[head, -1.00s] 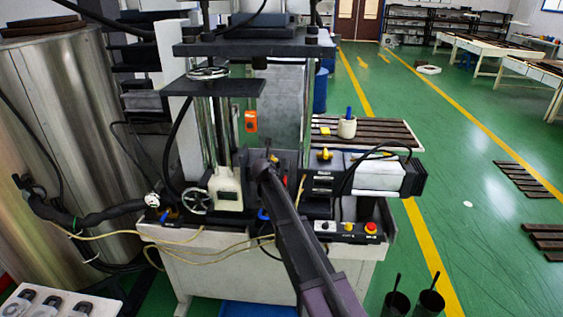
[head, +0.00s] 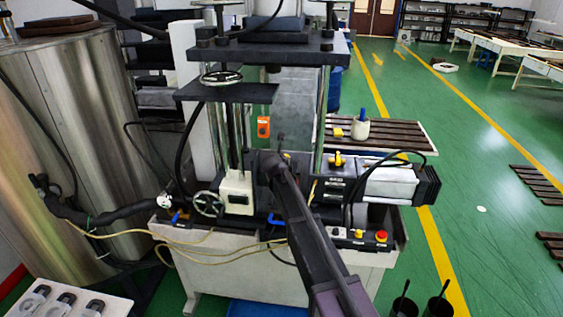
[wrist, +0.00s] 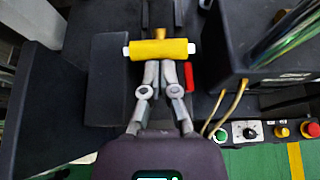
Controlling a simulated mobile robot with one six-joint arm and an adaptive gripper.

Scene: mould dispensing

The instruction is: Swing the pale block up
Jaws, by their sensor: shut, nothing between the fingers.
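The pale block (head: 236,192), cream with a small dark mark, stands upright on the machine just right of a handwheel, in the head view. I cannot identify it for sure in the wrist view. My gripper (wrist: 165,66) is shut and empty in the wrist view, its fingertips close below a yellow cylinder (wrist: 160,49) with white ends. I cannot tell whether they touch it. In the head view my arm reaches to the machine right of the block, and the fingers are hidden.
A handwheel (head: 208,203) adjoins the block on the left. A red rod (wrist: 189,77) lies right of my fingers. A steel tank (head: 70,150) stands left.

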